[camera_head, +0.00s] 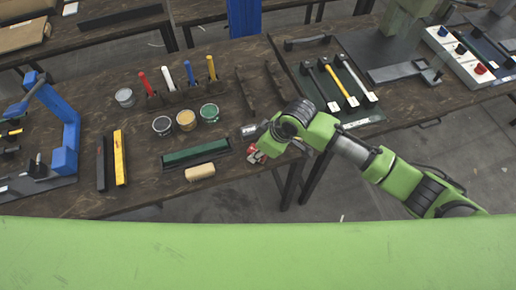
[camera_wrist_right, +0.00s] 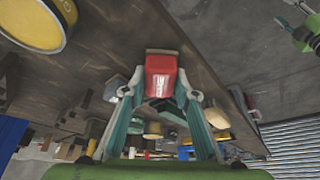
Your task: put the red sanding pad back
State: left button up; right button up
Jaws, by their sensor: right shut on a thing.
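The red sanding pad (camera_wrist_right: 160,77) is a small red block between the two teal fingers of my right gripper (camera_wrist_right: 161,92) in the right wrist view. The fingers are shut on its sides. In the head view, the red pad (camera_head: 254,153) shows at the tip of my right arm, by the front edge of the dark wooden bench (camera_head: 140,190). My right gripper (camera_head: 257,143) is partly hidden by its own wrist there. A green part with teal finger-like pieces, apparently my left gripper (camera_wrist_right: 300,28), shows at the wrist view's upper right; its opening is unclear.
A tray with a green strip (camera_head: 195,153) and a tan block (camera_head: 200,172) lie left of my right gripper. Behind stand open cans (camera_head: 186,119) and a rack of coloured handles (camera_head: 180,95). A tool board (camera_head: 355,115) lies right. Bare bench shows around the tan block.

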jog(key=shift+f, duration=0.15)
jog(key=o, duration=1)
jog(key=b+v, duration=0.1)
jog(key=v, duration=1.1)
jog(key=shift+r, duration=0.2)
